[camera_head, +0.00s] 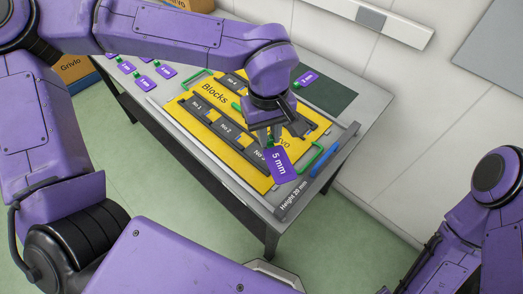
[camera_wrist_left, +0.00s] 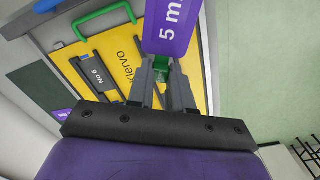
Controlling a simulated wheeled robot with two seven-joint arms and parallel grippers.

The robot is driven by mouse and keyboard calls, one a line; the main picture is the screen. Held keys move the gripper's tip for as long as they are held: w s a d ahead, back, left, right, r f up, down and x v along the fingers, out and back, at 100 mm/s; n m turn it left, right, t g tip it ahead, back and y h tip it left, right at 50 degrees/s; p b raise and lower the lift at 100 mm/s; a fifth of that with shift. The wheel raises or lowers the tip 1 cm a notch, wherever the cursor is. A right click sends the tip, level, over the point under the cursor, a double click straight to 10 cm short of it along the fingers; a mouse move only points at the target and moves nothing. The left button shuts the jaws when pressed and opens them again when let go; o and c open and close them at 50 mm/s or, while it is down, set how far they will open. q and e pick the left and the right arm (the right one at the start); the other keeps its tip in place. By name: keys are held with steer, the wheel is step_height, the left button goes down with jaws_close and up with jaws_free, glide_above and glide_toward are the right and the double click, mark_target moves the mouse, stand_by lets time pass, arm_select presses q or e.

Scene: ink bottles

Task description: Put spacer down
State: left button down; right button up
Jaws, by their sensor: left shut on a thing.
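My left gripper (camera_head: 271,140) is shut on the green tab of a purple spacer (camera_head: 280,164) marked "5 mm". It holds the spacer over the front right part of the yellow "Blocks" board (camera_head: 258,180). In the left wrist view the gripper (camera_wrist_left: 164,68) grips the green tab below the purple plate of the spacer (camera_wrist_left: 170,25). I cannot tell whether the spacer touches anything beneath it. My right gripper is not in view; only part of the right arm shows at the right edge.
The board has dark numbered blocks (camera_head: 227,128) and green handles (camera_head: 318,158). A blue stick (camera_head: 325,158) lies beside it. Several other purple spacers (camera_head: 145,83) lie at the table's far left. A wall stands behind.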

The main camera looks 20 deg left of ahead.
arm_select(q)
steer(key=s+n, duration=0.1)
steer(key=s+d+r+n, duration=0.1)
steer(key=s+n, duration=0.1)
steer(key=s+r+n, duration=0.1)
steer(key=s, duration=0.1)
steer(key=shift+s+d+r+n, duration=0.1)
steer(key=shift+d+r+n, duration=0.05)
steer(key=shift+d+n, duration=0.25)
steer(key=p, duration=0.3)
glide_above(248, 146)
steer(key=shift+n, duration=0.4)
steer(key=f, duration=0.9)
steer(key=shift+s+d+f, duration=0.1)
steer(key=shift+s+d, duration=0.05)
steer(key=shift+d, duration=0.05)
step_height(248, 146, down, 3)
steer(key=shift+a, duration=0.15)
steer(key=shift+f, duration=0.35)
steer(key=shift+f, duration=0.25)
steer(key=c, duration=1)
jaws_free()
